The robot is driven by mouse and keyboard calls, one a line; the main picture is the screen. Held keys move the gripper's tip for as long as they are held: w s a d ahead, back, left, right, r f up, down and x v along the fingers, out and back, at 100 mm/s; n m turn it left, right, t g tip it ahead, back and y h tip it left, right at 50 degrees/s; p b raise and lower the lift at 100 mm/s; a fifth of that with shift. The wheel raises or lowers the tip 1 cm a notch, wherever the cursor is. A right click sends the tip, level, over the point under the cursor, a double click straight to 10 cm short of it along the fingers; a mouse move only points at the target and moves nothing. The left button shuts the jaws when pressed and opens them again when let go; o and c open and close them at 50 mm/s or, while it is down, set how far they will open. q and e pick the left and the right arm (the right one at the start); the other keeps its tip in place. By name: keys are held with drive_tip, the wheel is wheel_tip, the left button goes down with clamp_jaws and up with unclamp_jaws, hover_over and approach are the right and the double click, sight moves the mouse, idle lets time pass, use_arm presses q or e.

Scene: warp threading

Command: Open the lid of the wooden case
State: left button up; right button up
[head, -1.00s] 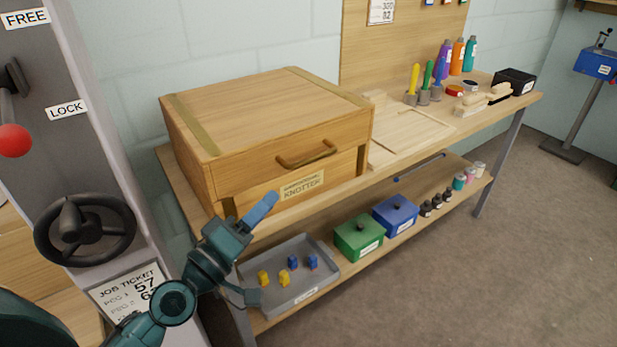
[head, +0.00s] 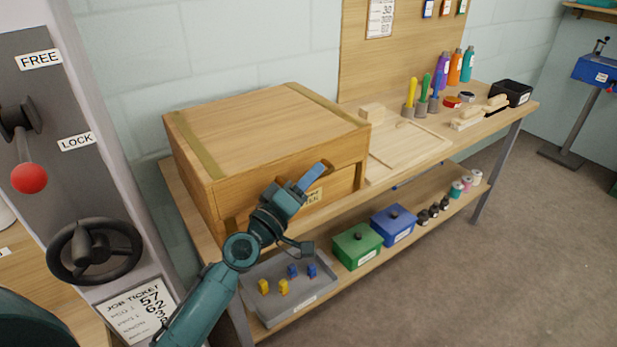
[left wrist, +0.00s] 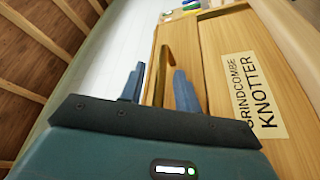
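The wooden case (head: 270,135) stands at the left end of the workbench with its lid down. Its wooden handle on the front is largely hidden behind my left gripper in the head view. The left wrist view shows the handle (left wrist: 164,68) between the two blue fingers. My left gripper (head: 313,178) is at the case front; in the left wrist view it (left wrist: 158,88) is open, with a gap beside the handle. A name label (left wrist: 252,95) is on the case front, partly covered in the head view. My right gripper is out of view.
A grey tray (head: 318,298) with small yellow and blue pieces, a green box (head: 357,247) and a blue box (head: 393,225) are on the lower shelf. A panel with a red-knobbed lever (head: 29,178) and a black handwheel (head: 95,251) stands at left.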

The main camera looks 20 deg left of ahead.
use_arm(q)
drive_tip(key=shift+c, duration=0.2)
clamp_jaws()
drive_tip(key=shift+r, duration=0.1)
idle(0.4)
